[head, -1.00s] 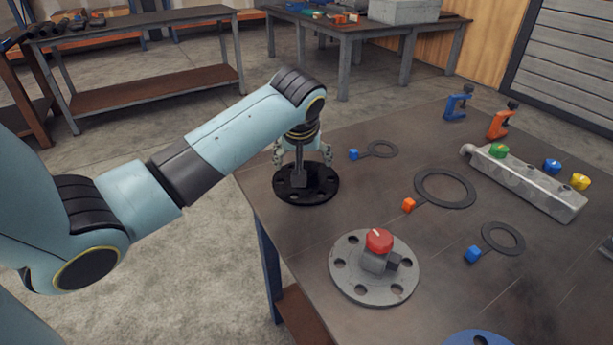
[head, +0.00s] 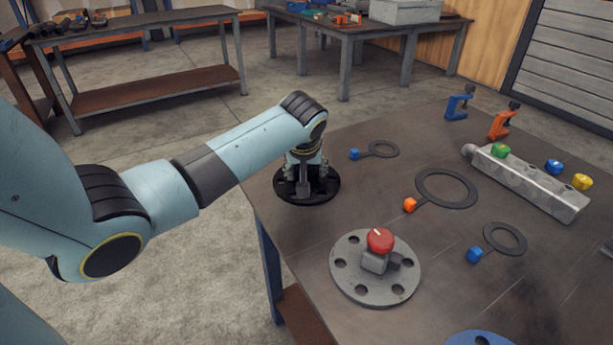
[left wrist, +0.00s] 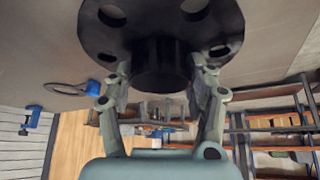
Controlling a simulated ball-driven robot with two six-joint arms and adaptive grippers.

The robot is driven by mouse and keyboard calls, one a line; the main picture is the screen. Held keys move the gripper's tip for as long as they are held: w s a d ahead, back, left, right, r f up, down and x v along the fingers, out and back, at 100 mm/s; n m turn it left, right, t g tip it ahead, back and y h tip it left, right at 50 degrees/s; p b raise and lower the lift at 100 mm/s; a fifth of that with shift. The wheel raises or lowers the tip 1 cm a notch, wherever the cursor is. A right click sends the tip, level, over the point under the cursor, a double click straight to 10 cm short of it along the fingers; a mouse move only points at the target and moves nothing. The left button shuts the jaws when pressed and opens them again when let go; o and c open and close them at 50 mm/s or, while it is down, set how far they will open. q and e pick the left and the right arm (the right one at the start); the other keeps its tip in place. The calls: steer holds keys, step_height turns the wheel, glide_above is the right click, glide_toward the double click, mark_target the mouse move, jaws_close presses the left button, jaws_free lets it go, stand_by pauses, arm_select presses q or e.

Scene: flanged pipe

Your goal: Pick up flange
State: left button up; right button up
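A black flange (head: 325,193) with bolt holes and a raised hub lies at the left corner of the table. My left gripper (head: 305,178) is over it. In the left wrist view, the fingers (left wrist: 161,75) stand on either side of the dark hub (left wrist: 160,68), with no clear gap between the tips and the hub. The flange's plate (left wrist: 90,25) shows beyond the fingertips. Another flange, grey with a red-topped block (head: 380,240) on it, lies on the table (head: 345,284). My right gripper is not in view.
Ring gaskets with coloured tags lie on the table, including a large one (head: 446,188) and two smaller ones (head: 384,149) (head: 504,239). A grey bar (head: 525,185) with coloured knobs and two clamps (head: 459,102) (head: 504,121) are farther back. A blue part (head: 478,338) shows at the front edge.

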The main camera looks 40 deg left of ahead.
arm_select(q)
steer(key=c, duration=0.9)
jaws_close()
steer(key=shift+r, duration=0.1)
